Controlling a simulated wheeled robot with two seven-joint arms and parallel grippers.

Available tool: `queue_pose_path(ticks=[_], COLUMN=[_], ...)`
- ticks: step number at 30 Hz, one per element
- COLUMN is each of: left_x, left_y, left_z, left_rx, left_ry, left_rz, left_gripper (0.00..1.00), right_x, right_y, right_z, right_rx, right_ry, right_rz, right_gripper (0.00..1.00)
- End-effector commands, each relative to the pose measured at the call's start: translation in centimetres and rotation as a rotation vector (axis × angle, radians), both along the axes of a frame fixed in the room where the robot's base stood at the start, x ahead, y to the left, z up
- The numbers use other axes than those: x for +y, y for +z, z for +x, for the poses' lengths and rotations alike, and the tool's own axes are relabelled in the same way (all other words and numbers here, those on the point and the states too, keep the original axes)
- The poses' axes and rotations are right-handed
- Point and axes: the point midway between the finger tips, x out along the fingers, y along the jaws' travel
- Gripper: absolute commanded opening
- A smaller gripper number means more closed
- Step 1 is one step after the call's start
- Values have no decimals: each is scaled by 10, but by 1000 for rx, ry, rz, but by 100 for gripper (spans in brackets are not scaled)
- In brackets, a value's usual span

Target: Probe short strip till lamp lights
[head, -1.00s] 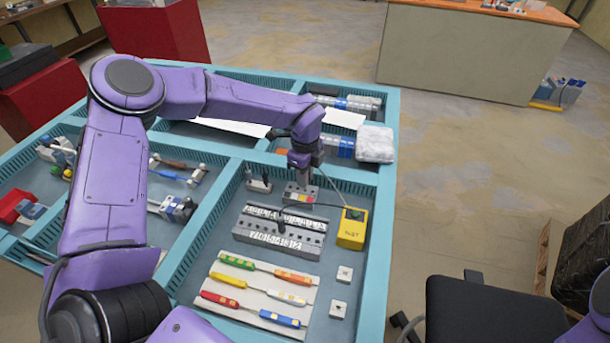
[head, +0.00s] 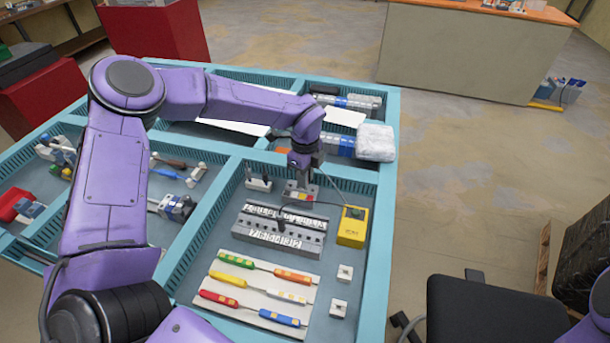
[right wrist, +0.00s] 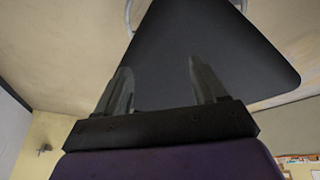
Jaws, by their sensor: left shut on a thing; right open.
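The short strip (head: 299,197), a small grey block with coloured patches, sits near the back of the right compartment. My left gripper (head: 301,176) is just above it, pointing down and shut on what seems to be a thin probe. The probe is mostly hidden, and I cannot tell whether its tip touches the strip. A dark cable runs from near there to the yellow tester box (head: 351,232). The lamp (head: 354,213) on the box looks dark green; I cannot tell whether it is lit. My right gripper (right wrist: 163,82) is open and empty in the right wrist view.
A longer grey terminal block (head: 279,230) with numbered labels lies in front of the strip. A small stand (head: 258,183) is to its left. A pale board (head: 220,295) holds several coloured handles. Teal tray walls (head: 376,270) surround them. A black chair (head: 490,315) stands at right.

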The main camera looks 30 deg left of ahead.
Motion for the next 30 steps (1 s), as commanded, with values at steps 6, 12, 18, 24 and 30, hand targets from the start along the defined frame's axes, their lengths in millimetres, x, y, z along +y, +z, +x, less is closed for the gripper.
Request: queue_pose_path(ticks=[6,12,18,24,30], left_x=[0,0,0,0,0], left_y=[-5,-9,-10,-10,-10], left_z=[0,0,0,0,0], left_rx=[0,0,0,0,0], left_ry=[0,0,0,0,0], left_rz=[0,0,0,0,0], left_gripper=[0,0,0,48,48], right_x=[0,0,0,0,0], right_y=[-4,-8,-9,-9,-9], right_z=[0,0,0,0,0], right_rx=[0,0,0,0,0], right_ry=[0,0,0,0,0], right_rz=[0,0,0,0,0], right_gripper=[70,70,70,70,70])
